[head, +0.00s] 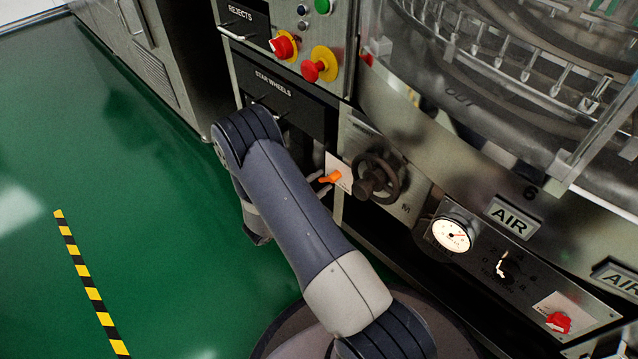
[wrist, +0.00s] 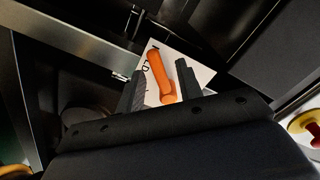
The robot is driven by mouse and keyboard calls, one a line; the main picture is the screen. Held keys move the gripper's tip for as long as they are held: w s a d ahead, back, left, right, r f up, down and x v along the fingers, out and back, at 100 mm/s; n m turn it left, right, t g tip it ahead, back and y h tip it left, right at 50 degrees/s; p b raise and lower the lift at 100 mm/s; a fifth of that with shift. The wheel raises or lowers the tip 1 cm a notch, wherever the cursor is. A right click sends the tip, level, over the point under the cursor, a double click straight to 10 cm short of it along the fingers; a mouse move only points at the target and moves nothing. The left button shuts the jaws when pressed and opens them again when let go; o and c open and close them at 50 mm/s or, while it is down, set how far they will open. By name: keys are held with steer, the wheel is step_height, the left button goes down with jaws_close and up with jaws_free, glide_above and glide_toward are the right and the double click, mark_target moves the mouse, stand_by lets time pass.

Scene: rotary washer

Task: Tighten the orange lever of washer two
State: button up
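The orange lever (head: 331,177) sits on a small white plate (head: 341,166) low on the washer's front, left of a dark handwheel. In the wrist view the lever (wrist: 160,75) stands between the two dark fingers of my gripper (wrist: 159,80), with its long end pointing up and slightly left. Gaps show between the lever and both fingers, so my gripper looks open around it. Printed letters show on the white plate (wrist: 196,69) behind the lever, partly covered by it. In the head view my arm hides most of my gripper; only the finger ends show beside the lever.
The dark handwheel (head: 377,178) is close to the right of the lever. Red knobs (head: 318,66) on yellow discs are above. A gauge (head: 452,234) and a red switch (head: 558,322) are at lower right. Open green floor (head: 130,190) lies at left.

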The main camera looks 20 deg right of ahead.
steer(key=shift+a, duration=0.1)
steer(key=p+v, duration=0.3)
steer(key=v, duration=0.7)
steer(key=shift+s+a, duration=0.2)
steer(key=shift+a, duration=0.1)
steer(key=shift+d, duration=0.1)
steer(key=b+x, duration=0.3)
steer(key=x, duration=0.7)
steer(key=shift+w+d, duration=0.2)
steer(key=shift+d, duration=0.15)
steer(key=shift+a, duration=0.15)
